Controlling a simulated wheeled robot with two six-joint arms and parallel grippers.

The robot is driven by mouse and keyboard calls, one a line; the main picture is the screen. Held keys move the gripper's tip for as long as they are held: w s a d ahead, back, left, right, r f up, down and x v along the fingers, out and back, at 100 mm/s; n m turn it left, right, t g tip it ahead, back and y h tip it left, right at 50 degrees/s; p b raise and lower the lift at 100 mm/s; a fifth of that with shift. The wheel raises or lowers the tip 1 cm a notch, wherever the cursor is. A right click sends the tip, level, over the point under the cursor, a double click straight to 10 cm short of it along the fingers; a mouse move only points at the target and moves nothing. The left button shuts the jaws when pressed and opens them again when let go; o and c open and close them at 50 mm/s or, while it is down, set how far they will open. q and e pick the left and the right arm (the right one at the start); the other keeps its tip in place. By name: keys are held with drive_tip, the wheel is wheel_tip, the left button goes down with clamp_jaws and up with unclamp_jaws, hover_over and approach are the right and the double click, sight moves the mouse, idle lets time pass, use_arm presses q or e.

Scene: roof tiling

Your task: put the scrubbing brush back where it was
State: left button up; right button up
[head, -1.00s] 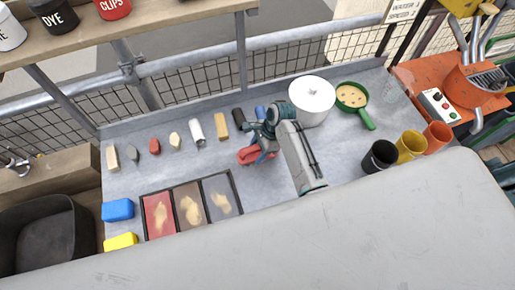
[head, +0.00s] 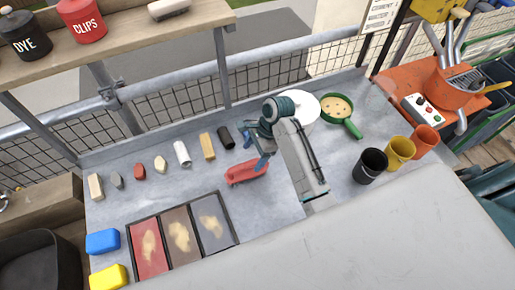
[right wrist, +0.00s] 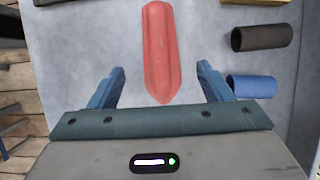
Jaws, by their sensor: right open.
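A long red object (head: 245,174) with a ridged, rounded back lies on the grey worktop; it may be the scrubbing brush, but no bristles show. In the right wrist view the red object (right wrist: 160,50) lies lengthwise between the blue fingers, apart from both. My right gripper (head: 261,158) is open and empty above its right end in the head view. My left gripper is out of view.
A dark cylinder (head: 225,138) and a blue cylinder (right wrist: 252,86) lie close by. A white pot (head: 302,105) is partly behind my arm. A green pan (head: 337,107), several cups and a three-part tray (head: 237,238) stand around.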

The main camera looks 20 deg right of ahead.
drive_tip(key=shift+b+v, duration=0.35)
drive_tip(key=shift+v, duration=1.7)
